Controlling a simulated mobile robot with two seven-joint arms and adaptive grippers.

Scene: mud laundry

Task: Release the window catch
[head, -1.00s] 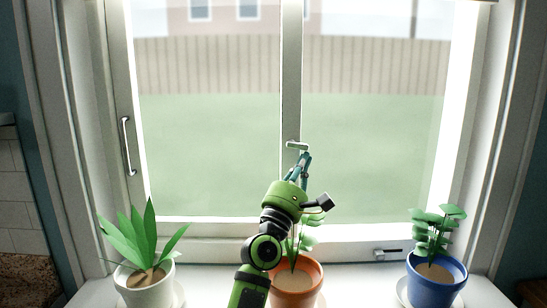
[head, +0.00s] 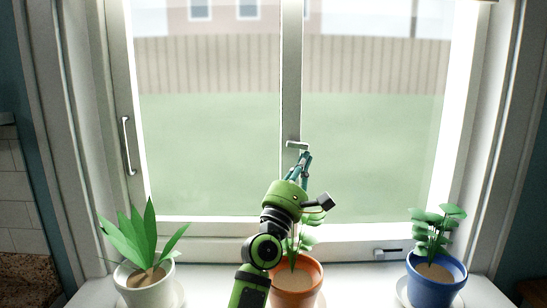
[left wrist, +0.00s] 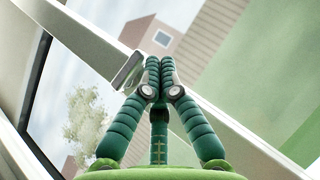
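A small silver catch (head: 297,144) sits on the white middle upright of the window. It also shows in the left wrist view (left wrist: 128,70), just left of the fingertips. My left gripper (head: 304,156) is right below the catch in the head view, pointing up at it. In the left wrist view its green fingers (left wrist: 160,66) are together, with nothing seen between them. The fingertips are very close to the catch; I cannot tell whether they touch it. My right gripper is in neither view.
The left frame carries a vertical handle (head: 127,146); the lower frame carries a small metal fitting (head: 388,254). On the sill stand a white pot (head: 146,290), an orange pot (head: 298,285) partly behind my arm, and a blue pot (head: 436,286).

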